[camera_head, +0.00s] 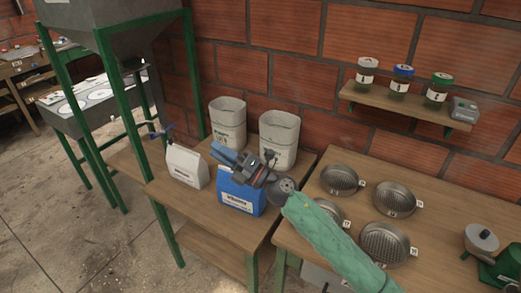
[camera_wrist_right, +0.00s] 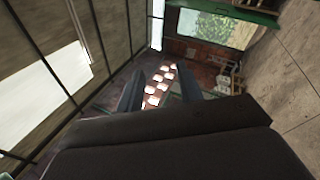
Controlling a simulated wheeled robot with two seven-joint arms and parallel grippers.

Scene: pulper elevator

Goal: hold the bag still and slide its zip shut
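A blue bag (camera_head: 228,190) with a white label stands upright near the front edge of the wooden table. I cannot make out a zip or slider on either bag. My right gripper (camera_head: 222,155) is over the top of the blue bag, fingers pointing left, and hides part of the bag's top edge. I cannot tell whether it touches the bag. In the right wrist view its two fingers (camera_wrist_right: 159,90) are apart with nothing between them. My left gripper is not in view.
Two pale tubs (camera_head: 228,122) stand behind the bags. Several round metal sieves (camera_head: 384,243) lie on the right table (camera_head: 350,205). A wall shelf (camera_head: 400,105) holds jars. A green-framed machine (camera_head: 105,50) stands at the left. Some table front is clear.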

